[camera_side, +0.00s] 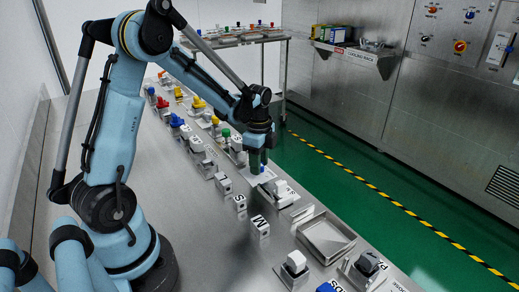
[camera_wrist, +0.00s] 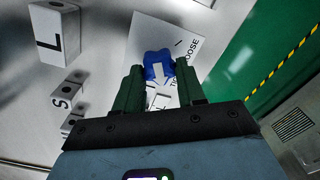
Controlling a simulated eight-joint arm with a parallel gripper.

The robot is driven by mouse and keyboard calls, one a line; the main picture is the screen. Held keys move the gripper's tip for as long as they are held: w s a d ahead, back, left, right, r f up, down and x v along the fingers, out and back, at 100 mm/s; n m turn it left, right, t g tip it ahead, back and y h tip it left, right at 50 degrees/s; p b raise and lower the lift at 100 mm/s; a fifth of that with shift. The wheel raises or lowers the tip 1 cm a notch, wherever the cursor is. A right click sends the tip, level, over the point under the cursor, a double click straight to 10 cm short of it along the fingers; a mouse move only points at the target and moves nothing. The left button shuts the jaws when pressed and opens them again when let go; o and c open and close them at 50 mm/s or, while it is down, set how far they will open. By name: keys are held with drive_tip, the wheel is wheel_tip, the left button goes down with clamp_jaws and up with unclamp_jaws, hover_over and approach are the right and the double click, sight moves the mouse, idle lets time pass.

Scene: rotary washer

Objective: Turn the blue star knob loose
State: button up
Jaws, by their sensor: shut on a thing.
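The blue star knob (camera_wrist: 159,66) shows in the wrist view, with a white arrow on its top. It sits on a white plate (camera_wrist: 190,47) with printed lettering that includes "LOOSE", partly covered by a finger. My gripper (camera_wrist: 158,80) has a dark green finger on each side of the knob and is shut on it. In the side view my gripper (camera_side: 258,165) points straight down at the bench row.
White lettered blocks, "L" (camera_wrist: 54,32), "S" (camera_wrist: 66,90) and "M" (camera_side: 260,226), stand on the steel bench (camera_side: 205,250). Several coloured knobs and handles line the bench behind the gripper. An open metal tray (camera_side: 326,237) lies nearer the camera. The green floor (camera_side: 350,185) lies beyond the bench edge.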

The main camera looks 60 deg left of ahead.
drive_tip(key=shift+n, duration=0.4)
drive_tip(key=n, duration=0.4)
drive_tip(key=shift+w+a+n, duration=0.1)
drive_tip(key=shift+n, duration=0.3)
drive_tip(key=n, duration=0.5)
drive_tip(key=shift+a, duration=0.1)
drive_tip(key=n, duration=0.6)
drive_tip(key=shift+a+n, duration=0.1)
drive_tip(key=shift+n, duration=0.3)
drive_tip(key=n, duration=0.5)
drive_tip(key=o, duration=1.1)
drive_tip(key=shift+a, duration=0.1)
drive_tip(key=shift+c, duration=0.2)
